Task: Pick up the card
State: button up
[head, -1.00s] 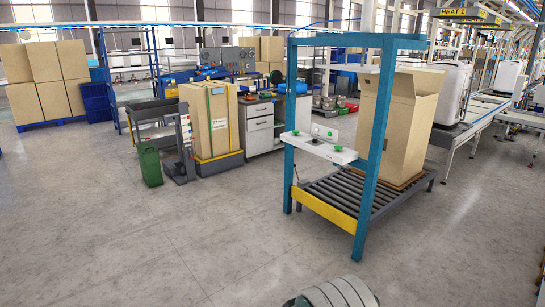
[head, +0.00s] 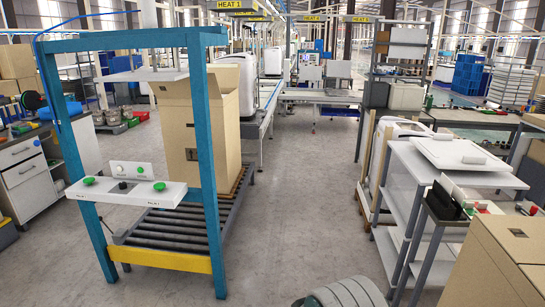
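I cannot make out a card anywhere in the head view; small items on the right-hand workbench (head: 493,178) are too small to tell. A rounded grey part of my own body shows at the bottom edge. My gripper is not in view, so its state does not show.
A blue frame (head: 205,150) with a button panel (head: 126,188) stands over a roller conveyor (head: 165,232) at left. A tall cardboard box (head: 200,130) stands there. Another carton (head: 500,262) fills the lower right. The floor (head: 300,205) between is clear.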

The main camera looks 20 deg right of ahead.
aim_at(447, 185)
jog(key=i+l+z, duration=0.15)
jog(key=i+z, duration=0.35)
jog(key=i, duration=0.2)
jog(key=i+j+z, duration=0.15)
jog(key=i+z, duration=0.3)
jog(key=i, duration=0.25)
jog(key=i+z, duration=0.9)
jog(key=i+j+z, duration=0.15)
jog(key=i+z, duration=0.15)
jog(key=z, duration=0.2)
jog(key=i+j+z, duration=0.1)
jog(key=i+z, duration=0.35)
jog(key=i+j+z, duration=0.2)
jog(key=z, duration=0.25)
